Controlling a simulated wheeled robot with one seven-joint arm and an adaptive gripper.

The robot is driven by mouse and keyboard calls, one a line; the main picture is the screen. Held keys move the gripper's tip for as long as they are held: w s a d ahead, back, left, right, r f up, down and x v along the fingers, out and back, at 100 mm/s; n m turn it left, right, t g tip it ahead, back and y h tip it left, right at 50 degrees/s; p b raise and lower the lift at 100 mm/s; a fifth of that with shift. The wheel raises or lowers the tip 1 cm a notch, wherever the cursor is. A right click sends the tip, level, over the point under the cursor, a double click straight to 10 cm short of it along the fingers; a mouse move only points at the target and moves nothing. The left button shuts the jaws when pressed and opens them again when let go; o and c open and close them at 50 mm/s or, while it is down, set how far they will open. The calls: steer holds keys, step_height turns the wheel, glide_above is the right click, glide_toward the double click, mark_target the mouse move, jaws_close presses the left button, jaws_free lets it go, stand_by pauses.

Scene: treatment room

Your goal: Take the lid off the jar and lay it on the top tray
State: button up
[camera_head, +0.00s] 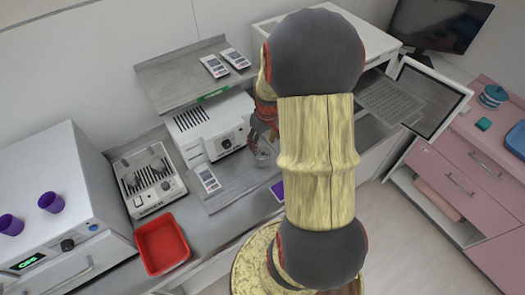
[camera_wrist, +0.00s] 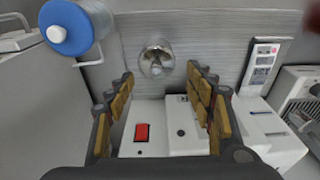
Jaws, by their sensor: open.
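Two handheld meters (camera_head: 227,64) lie on the upper tray's right part; its left part is bare. Another meter (camera_head: 207,178) lies on the lower shelf. The white device (camera_head: 205,125) sits between the levels.

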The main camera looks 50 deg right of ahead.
mark_target(263, 150)
steer(key=shift+w+d+f, duration=0.1)
steer(key=shift+d+f, duration=0.05)
steer(key=shift+f, duration=0.75)
steer(key=shift+w+d+f, duration=0.1)
steer(key=shift+d+f, duration=0.05)
steer(key=shift+f, duration=0.7)
steer(key=shift+w+d+f, duration=0.1)
steer(key=shift+d+f, duration=0.05)
steer(key=shift+f, duration=0.75)
steer(key=c, duration=0.3)
steer(key=shift+s+a, duration=0.1)
steer(key=shift+a, duration=0.05)
steer(key=c, duration=1)
steer(key=shift+f, duration=0.1)
steer(key=shift+c, duration=0.3)
